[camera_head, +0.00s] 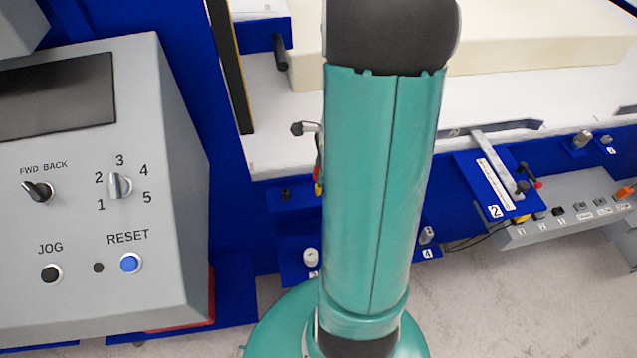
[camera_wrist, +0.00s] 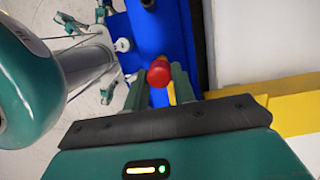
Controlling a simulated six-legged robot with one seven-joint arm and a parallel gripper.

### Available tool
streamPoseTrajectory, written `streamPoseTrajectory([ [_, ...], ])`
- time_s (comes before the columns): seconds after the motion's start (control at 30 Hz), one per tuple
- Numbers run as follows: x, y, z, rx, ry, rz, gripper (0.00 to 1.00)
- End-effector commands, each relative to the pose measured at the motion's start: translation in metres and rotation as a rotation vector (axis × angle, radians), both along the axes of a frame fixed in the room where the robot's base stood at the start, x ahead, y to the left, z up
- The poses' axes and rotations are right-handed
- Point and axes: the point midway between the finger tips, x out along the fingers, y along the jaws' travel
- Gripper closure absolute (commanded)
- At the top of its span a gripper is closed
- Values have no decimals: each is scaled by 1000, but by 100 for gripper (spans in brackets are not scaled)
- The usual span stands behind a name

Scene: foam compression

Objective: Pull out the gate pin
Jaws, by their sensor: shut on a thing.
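In the wrist view my gripper (camera_wrist: 159,86) has its two green fingers on either side of a red round knob (camera_wrist: 158,72), which I take to be the head of the gate pin. The fingers are shut on it. The knob sits in front of a blue panel (camera_wrist: 152,35). The pin's shaft and its hole are hidden, so I cannot tell how far it is in. In the head view my teal arm hides the gripper and the pin.
A grey control box (camera_head: 90,200) with knobs and buttons stands at the left in the head view. A cream foam block (camera_head: 540,40) lies on a white bed (camera_head: 480,100). A numbered blue plate (camera_head: 490,190) with a lever is at the right. Grey floor (camera_head: 560,290) is clear in front.

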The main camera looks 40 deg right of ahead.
Motion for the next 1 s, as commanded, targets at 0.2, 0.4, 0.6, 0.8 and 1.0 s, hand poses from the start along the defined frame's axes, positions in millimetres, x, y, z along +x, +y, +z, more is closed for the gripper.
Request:
streamPoseTrajectory([
  [0.2, 0, 0, 3, -1, -1, 1, 100],
  [0.4, 0, 0, 14, -1, -1, 2, 100],
  [0.6, 0, 0, 25, -1, -1, 0, 100],
  [0.8, 0, 0, 35, -1, -1, 1, 100],
  [1.0, 0, 0, 46, 0, 0, 1, 100],
])
